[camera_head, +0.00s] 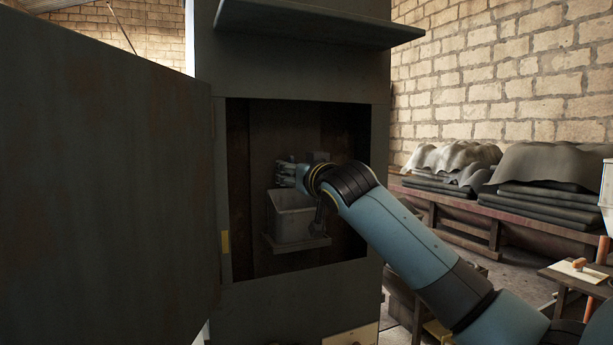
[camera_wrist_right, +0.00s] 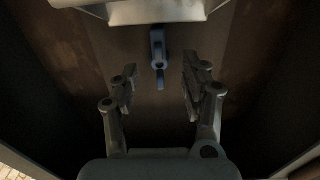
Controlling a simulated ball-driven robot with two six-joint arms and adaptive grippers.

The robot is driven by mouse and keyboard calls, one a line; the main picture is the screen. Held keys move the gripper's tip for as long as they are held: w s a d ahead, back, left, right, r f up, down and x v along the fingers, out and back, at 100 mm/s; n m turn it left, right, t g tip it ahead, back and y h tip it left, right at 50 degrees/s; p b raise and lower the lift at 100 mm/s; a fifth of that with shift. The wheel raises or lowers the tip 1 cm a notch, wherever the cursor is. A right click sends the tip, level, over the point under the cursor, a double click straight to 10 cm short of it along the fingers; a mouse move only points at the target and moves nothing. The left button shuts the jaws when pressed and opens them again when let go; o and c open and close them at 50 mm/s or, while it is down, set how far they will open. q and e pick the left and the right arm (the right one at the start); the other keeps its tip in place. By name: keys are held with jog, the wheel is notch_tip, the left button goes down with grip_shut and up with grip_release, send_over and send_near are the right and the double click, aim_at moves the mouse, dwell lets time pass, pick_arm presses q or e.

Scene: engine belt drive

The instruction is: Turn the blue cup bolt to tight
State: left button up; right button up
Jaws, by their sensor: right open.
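The blue bolt (camera_wrist_right: 158,50) shows in the right wrist view, below the grey cup's edge and ahead of the gap between my fingers. It is small and dark, and I cannot tell how tight it is. The grey cup (camera_head: 294,220) sits inside the open cabinet in the head view; its edge also shows at the top of the right wrist view (camera_wrist_right: 150,10). My right gripper (camera_wrist_right: 160,84) is open and empty, with a finger on each side of the bolt's line and apart from it. In the head view the right gripper (camera_head: 285,172) is inside the cabinet, above the cup. My left gripper is out of view.
The cabinet (camera_head: 300,288) has a narrow opening with walls close around my right arm. Its door (camera_head: 105,190) stands open at the left. A shelf (camera_head: 315,25) juts out above. A bench with folded sheets (camera_head: 545,185) stands at the right.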

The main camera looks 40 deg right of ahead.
jog(key=v, duration=0.9)
jog(key=shift+s, duration=0.25)
